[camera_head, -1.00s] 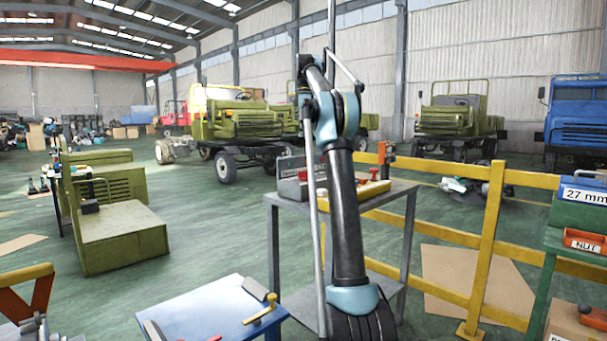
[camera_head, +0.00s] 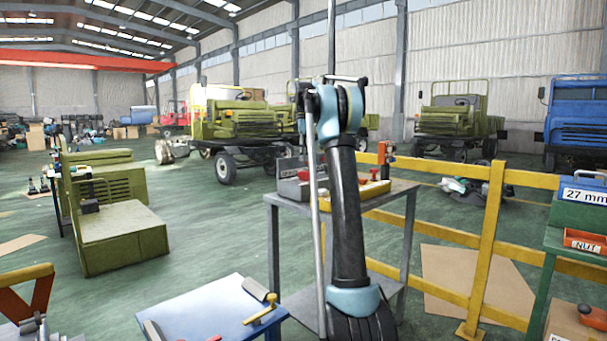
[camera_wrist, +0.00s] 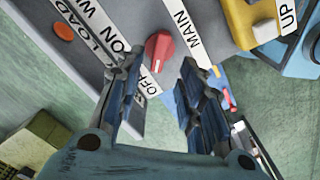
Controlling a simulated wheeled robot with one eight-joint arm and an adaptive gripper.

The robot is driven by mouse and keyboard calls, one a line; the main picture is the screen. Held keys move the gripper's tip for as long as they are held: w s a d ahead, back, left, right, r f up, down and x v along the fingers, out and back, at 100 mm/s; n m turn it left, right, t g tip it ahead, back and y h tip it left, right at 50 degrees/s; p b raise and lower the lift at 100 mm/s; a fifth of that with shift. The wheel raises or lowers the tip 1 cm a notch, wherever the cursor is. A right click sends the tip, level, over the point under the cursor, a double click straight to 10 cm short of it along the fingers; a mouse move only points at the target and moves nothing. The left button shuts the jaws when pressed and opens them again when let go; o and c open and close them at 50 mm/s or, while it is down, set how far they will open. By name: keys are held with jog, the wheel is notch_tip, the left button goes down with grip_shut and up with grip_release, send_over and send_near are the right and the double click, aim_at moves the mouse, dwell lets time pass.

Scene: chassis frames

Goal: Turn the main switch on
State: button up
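The main switch is a red knob (camera_wrist: 159,47) on a grey panel (camera_wrist: 120,14) in the wrist view. White strips beside it read MAIN, OFF and ON, with the ON strip partly covered by a finger. My gripper (camera_wrist: 160,68) is open, its two blue-grey fingers apart and nothing between them. The fingertips lie just below the knob in the picture, one to each side. I cannot tell whether they touch it. In the head view the grey control box (camera_head: 288,187) stands on a metal table, partly behind my arm, and my gripper is hidden.
An orange button (camera_wrist: 62,31) sits beside a LOAD label. A blue-topped table (camera_head: 205,312) stands in front.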

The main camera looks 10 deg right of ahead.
aim_at(305, 176)
notch_tip(305, 176, down, 7)
jog(key=shift+f, duration=0.15)
dwell(0.4)
grip_shut()
jog(key=shift+a, duration=0.1)
